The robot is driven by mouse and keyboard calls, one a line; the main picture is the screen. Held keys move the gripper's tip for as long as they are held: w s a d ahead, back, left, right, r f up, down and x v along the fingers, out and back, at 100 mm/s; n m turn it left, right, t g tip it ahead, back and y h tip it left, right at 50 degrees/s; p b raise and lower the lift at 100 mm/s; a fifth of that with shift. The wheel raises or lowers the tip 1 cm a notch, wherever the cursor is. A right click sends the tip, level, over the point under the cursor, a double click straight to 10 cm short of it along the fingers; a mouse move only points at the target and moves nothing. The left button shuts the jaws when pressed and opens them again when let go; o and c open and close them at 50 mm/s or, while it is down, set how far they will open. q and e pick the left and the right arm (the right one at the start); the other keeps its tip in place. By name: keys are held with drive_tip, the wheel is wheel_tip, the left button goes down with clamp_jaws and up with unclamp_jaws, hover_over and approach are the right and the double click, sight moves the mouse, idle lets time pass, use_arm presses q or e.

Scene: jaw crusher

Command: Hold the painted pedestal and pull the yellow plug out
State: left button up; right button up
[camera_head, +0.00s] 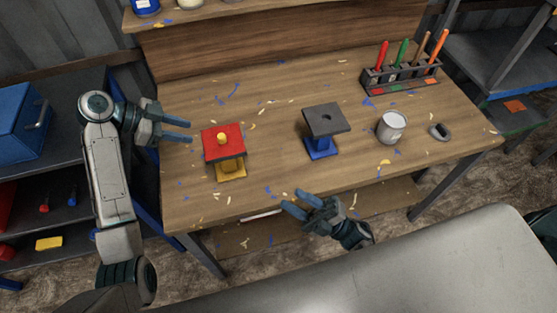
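A painted pedestal with a red square top (232,147) and a yellow base (231,171) stands upright on the left part of the wooden table. The yellow plug (222,138) sits in the middle of the red top, with its rounded upper part showing. My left gripper (190,132) is open and empty, left of the pedestal and apart from it. My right gripper (288,200) is open and empty near the table's front edge, right of and nearer than the pedestal. A second pedestal has a dark grey top (338,118) with a hole and a blue base (321,149).
A grey can (391,126) and a small dark object (440,131) stand on the right of the table. A rack (402,79) with coloured-handled tools is at the back right. Paint flecks cover the wooden table (270,105), and there is free room behind the pedestals.

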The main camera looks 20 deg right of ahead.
wheel_tip(320, 180, up, 2)
drive_tip(key=a+r+n+g+y, duration=0.1)
drive_tip(key=n+g, duration=0.2)
drive_tip(key=m+t+h, duration=0.2)
drive_tip(key=h, duration=0.7)
approach(243, 144)
drive_tip(key=x, duration=1)
drive_tip(key=shift+f, duration=0.4)
clamp_jaws()
